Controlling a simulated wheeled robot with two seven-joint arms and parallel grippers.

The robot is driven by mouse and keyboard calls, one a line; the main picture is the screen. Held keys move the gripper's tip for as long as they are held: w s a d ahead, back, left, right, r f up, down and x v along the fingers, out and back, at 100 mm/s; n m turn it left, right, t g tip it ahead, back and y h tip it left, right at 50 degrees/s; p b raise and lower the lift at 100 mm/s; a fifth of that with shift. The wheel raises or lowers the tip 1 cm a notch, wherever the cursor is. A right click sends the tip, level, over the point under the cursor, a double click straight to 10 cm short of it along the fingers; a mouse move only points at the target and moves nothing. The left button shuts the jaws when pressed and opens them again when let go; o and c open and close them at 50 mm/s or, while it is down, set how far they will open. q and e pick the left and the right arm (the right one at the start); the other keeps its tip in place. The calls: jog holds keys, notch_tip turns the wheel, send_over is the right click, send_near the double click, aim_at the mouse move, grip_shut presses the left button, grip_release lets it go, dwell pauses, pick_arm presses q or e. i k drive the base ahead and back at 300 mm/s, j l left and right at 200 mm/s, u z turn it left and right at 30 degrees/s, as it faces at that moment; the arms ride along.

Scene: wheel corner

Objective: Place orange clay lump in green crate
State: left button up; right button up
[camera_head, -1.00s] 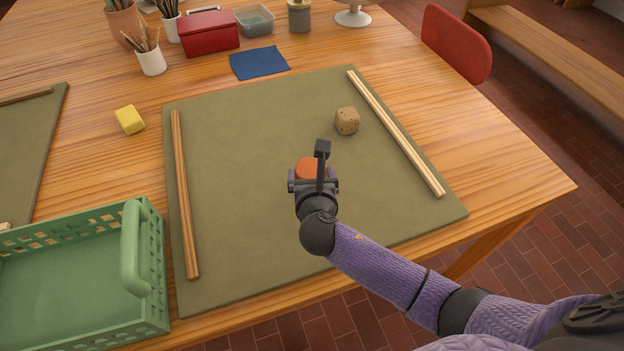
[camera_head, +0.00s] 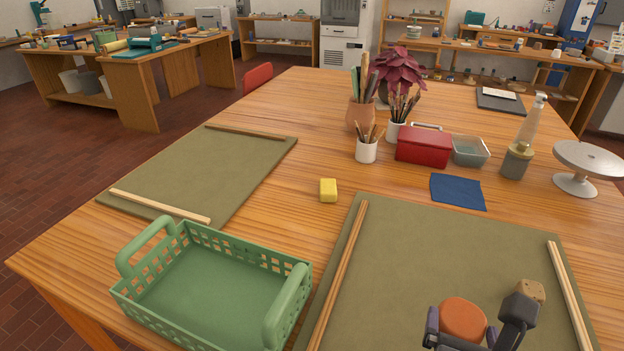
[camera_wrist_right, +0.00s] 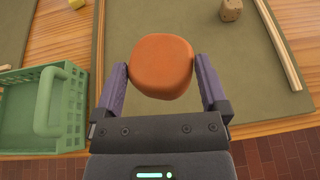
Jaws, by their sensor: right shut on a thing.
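The orange clay lump (camera_head: 463,319) is a rounded block held in my right gripper (camera_head: 468,330), low at the right of the head view. In the right wrist view the lump (camera_wrist_right: 162,66) sits between the two fingers of the gripper (camera_wrist_right: 163,80), which press on its sides. The green crate (camera_head: 215,285) stands on the table at the lower left of the head view, with a raised handle at each end. Its visible floor is empty. The crate also shows at the left of the wrist view (camera_wrist_right: 45,105). My left gripper is not in view.
An olive mat (camera_head: 400,260) with wooden strips lies right of the crate; another mat (camera_head: 205,175) lies behind it. A tan clay block (camera_head: 530,290) is beyond my right gripper. A yellow block (camera_head: 328,190), brush pots and a red box (camera_head: 423,146) stand farther back.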

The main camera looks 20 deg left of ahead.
aim_at(190, 302)
jog(key=i+u, duration=0.15)
jog(key=u, duration=2.15)
